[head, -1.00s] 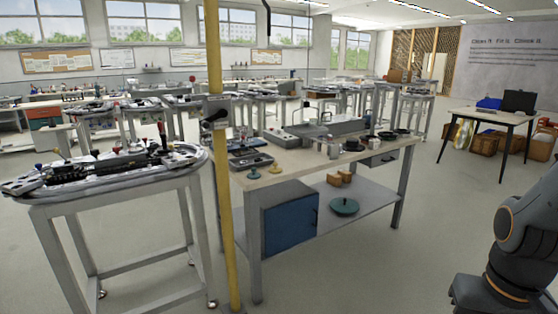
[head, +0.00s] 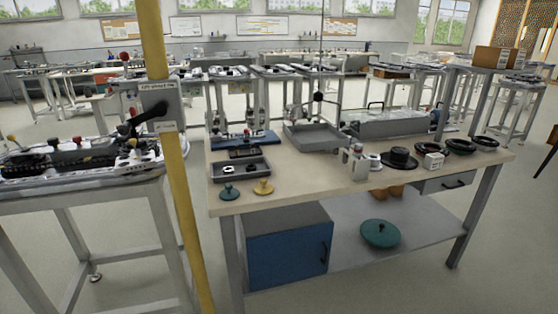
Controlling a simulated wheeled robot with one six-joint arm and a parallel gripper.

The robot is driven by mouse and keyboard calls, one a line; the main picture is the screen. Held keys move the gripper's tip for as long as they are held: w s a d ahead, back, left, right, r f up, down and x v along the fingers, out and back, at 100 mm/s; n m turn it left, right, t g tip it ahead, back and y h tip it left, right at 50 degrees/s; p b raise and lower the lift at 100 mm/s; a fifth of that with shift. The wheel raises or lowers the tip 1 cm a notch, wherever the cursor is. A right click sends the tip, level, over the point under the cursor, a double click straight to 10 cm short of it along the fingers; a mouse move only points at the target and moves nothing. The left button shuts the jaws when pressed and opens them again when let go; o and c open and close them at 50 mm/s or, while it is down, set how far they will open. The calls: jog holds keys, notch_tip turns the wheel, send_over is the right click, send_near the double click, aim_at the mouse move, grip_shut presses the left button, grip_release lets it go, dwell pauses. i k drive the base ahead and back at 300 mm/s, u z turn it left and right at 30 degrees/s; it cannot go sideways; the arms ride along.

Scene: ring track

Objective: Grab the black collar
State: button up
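Several dark round pieces that could be the black collar stand on the wooden-topped workbench (head: 310,178). Near the right end of its top are a hat-shaped black piece (head: 399,157), a black ring (head: 460,146) and another black ring (head: 485,142). A small dark ring (head: 251,168) lies in a grey tray (head: 240,177) at the left. I cannot tell which of these is the collar. My gripper is not in view.
A yellow post (head: 176,190) with a lever box (head: 157,112) stands at the bench's left end. A track table (head: 80,185) is at the left. A green knob (head: 228,194) and a yellow knob (head: 263,187) sit at the bench front. Floor lies clear at the right (head: 515,250).

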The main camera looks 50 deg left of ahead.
aim_at(249, 167)
jog(key=u, duration=0.25)
jog(key=i, duration=0.85)
jog(key=u, duration=1.35)
jog(key=i, duration=0.75)
jog(key=u, duration=0.85)
